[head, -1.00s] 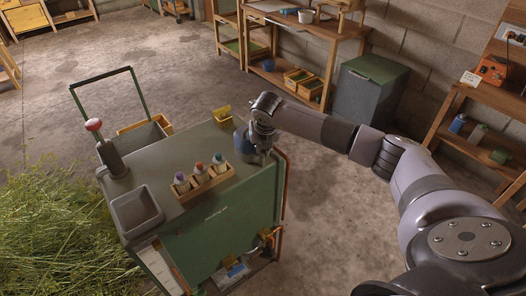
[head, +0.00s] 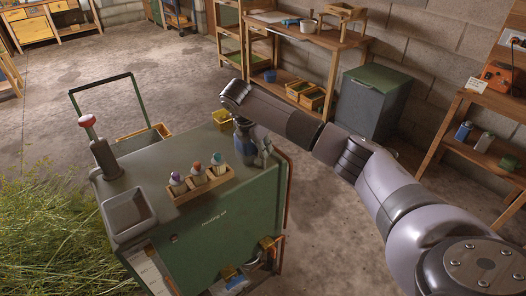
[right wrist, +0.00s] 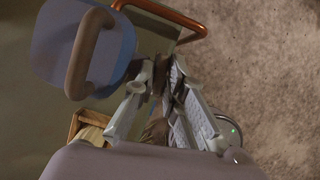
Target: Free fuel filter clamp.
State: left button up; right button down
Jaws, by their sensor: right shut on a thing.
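My right gripper (head: 264,154) is at the right top edge of the green cart, beside a blue jug (head: 243,146). In the right wrist view the gripper (right wrist: 166,85) has its fingers close together on a small dark thing (right wrist: 160,75). The fingers hide most of it, so I cannot tell whether it is the fuel filter clamp. The blue jug (right wrist: 60,50) with its brown handle stands just left of the fingers. I cannot make out the fuel filter for sure. My left gripper is not in view.
Floor (head: 325,235) is free to the right.

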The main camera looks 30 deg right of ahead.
jog(key=shift+w+m+g+b, duration=0.1)
jog(key=shift+m+g+b, duration=0.25)
jog(key=shift+m, duration=0.65)
jog(key=c, duration=1.7)
grip_release()
jog(key=shift+o, duration=0.2)
